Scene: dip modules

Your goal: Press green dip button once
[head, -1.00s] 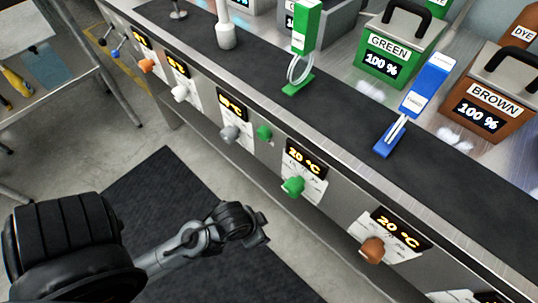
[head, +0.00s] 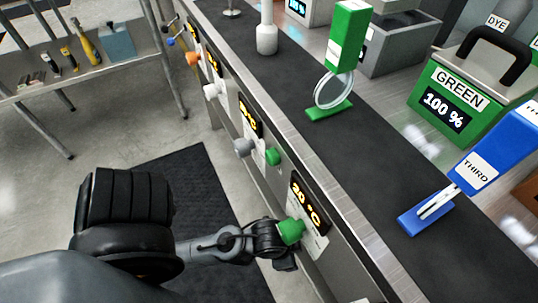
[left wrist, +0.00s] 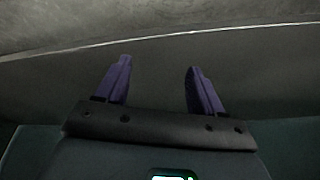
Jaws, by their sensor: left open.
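A green knob (head: 290,231) sticks out of the front panel under a lit 20 °C display (head: 305,200). A smaller green button (head: 272,157) sits higher on the same panel, beside a grey knob (head: 243,147). I cannot tell from the frames which is the dip button. My left gripper (head: 284,262) is low by the panel, just below the green knob and partly overlapping it in view; contact cannot be told. In the left wrist view its two purple fingers (left wrist: 158,66) are apart with nothing between them. The green 100 % tank (head: 463,98) stands on the counter.
The counter's steel edge (head: 300,147) runs above the panel. A green-clamped strip holder (head: 345,45) and a blue one (head: 487,160) stand on the dark strip. A tool table (head: 95,78) is at the far left.

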